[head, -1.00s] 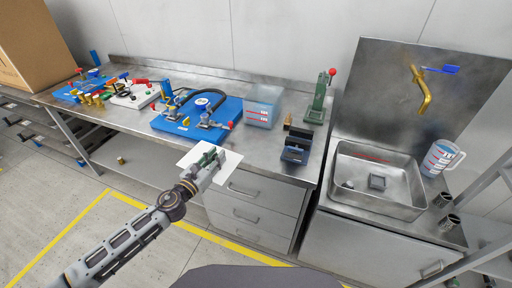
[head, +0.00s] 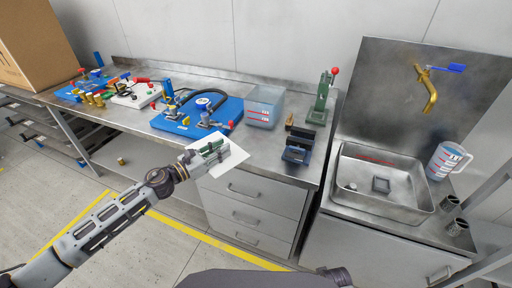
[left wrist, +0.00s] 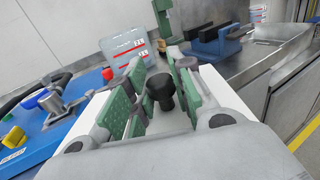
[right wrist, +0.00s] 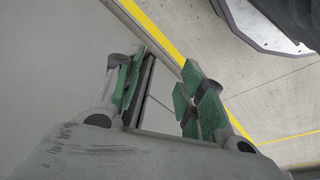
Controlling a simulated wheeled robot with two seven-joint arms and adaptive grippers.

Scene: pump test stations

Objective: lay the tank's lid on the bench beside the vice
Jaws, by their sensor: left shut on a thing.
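My left gripper (head: 212,150) is shut on the black knob (left wrist: 160,90) of the lid, a thin white square plate (head: 222,168). The lid is held in front of the bench's front edge, below and left of the tank in the head view. The tank (head: 264,107) is a clear bluish box with red marks, open on top, standing on the bench; it also shows in the left wrist view (left wrist: 127,48). The blue vice (head: 298,148) stands at the bench's front right, apart from the lid. My right gripper (right wrist: 165,85) is open and empty, above floor and a grey surface.
A blue pump board (head: 185,119) with hoses lies left of the tank. A green press (head: 322,98) with a red knob stands behind the vice. A sink (head: 385,185) is to the right. Bare bench (head: 260,148) lies between the tank and the vice, towards the front.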

